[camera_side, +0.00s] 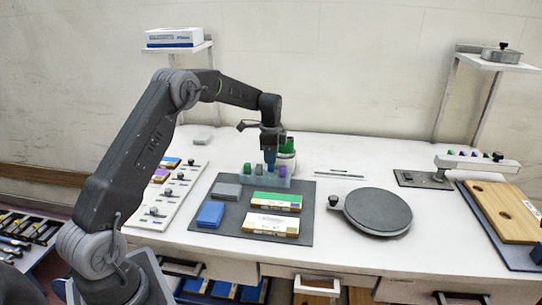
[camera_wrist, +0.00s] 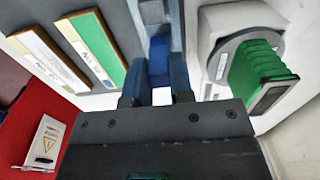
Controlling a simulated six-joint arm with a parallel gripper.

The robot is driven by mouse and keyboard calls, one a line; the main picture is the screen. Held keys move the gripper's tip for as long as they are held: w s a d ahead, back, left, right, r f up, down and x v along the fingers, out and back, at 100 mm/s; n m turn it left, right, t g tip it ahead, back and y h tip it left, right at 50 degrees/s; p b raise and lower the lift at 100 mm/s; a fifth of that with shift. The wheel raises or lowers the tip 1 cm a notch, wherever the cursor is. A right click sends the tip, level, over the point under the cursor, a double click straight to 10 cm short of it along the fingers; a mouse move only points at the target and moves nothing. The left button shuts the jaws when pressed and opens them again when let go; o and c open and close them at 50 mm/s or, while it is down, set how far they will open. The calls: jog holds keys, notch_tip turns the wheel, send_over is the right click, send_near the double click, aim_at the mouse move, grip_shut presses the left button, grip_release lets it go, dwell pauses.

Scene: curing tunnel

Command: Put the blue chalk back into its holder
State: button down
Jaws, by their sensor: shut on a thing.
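My gripper (camera_side: 270,150) is shut on the blue chalk (camera_side: 270,161), which points down, roughly upright. In the wrist view the blue chalk (camera_wrist: 158,55) shows between the two fingers of my gripper (camera_wrist: 158,82). The pale blue holder (camera_side: 264,183) stands at the back of the dark mat. It bears a green chalk (camera_side: 247,168), a grey chalk (camera_side: 259,169) and a purple chalk (camera_side: 283,171). The blue chalk is over the holder, between the grey and purple ones. I cannot tell whether its lower end is inside a slot.
Green (camera_side: 276,201) and white (camera_side: 271,224) boxes, a blue block (camera_side: 210,214) and a grey block (camera_side: 227,191) lie on the mat (camera_side: 308,188). A round dark plate (camera_side: 376,211) is to the right.

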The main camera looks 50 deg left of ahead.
jog(key=shift+f, duration=0.4)
jog(key=shift+f, duration=0.35)
jog(key=shift+f, duration=0.4)
jog(key=c, duration=0.9)
grip_release()
jog(key=shift+r, duration=3.55)
